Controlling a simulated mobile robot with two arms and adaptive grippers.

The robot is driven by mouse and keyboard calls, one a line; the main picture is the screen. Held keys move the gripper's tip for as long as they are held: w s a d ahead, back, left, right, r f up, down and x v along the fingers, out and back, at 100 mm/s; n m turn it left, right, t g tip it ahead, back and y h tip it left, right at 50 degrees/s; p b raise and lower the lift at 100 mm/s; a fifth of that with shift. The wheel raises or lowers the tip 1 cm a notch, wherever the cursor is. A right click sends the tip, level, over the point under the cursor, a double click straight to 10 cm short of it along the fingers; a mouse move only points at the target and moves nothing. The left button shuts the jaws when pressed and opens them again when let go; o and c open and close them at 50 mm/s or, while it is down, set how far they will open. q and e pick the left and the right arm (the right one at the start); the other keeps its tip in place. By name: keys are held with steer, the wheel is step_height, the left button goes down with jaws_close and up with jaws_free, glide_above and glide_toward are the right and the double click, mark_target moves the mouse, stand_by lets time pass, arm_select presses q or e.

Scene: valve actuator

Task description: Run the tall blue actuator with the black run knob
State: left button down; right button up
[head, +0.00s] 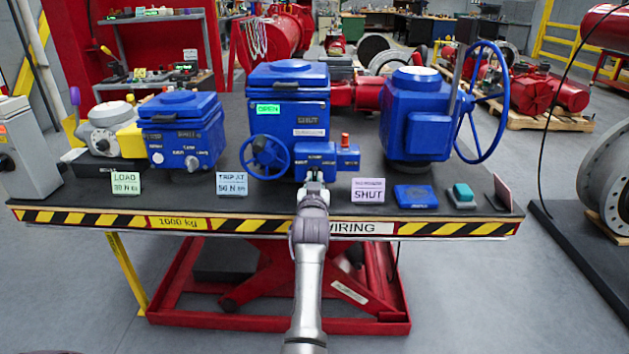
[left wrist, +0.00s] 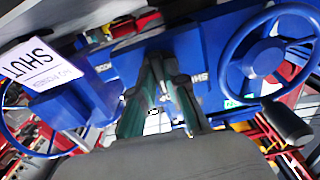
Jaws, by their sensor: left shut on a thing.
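The tall blue actuator (head: 290,108) stands mid-bench, with a green lit display reading OPEN (head: 267,108) and the word SHUT on its housing. A blue handwheel (head: 265,157) is on its lower left front. A small control box (head: 316,163) sits at its lower right, with a red-topped knob (head: 345,138) beside it. My left gripper (head: 315,181) is at the front of that box, shut on what appears to be the black run knob, which the fingers hide. The left wrist view shows the gripper's fingers (left wrist: 158,105) against the blue housing. My right gripper is not in view.
A lower blue actuator (head: 182,135) stands left; a blue gearbox with a large handwheel (head: 483,100) stands right. Cards LOAD (head: 126,184), 50 N (head: 232,184) and SHUT (head: 368,190) stand along the front edge. A blue block (head: 415,197) and a teal button (head: 463,194) lie right.

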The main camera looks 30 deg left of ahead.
arm_select(q)
steer(key=shift+n, duration=0.3)
steer(key=c, duration=1.2)
jaws_free()
steer(key=shift+f, duration=0.1)
glide_toward(314, 146)
steer(key=w+r, duration=0.1)
steer(key=w+a+r, duration=0.1)
steer(key=w+r, duration=0.1)
steer(key=shift+a+r, duration=0.15)
steer(key=shift+a, duration=0.15)
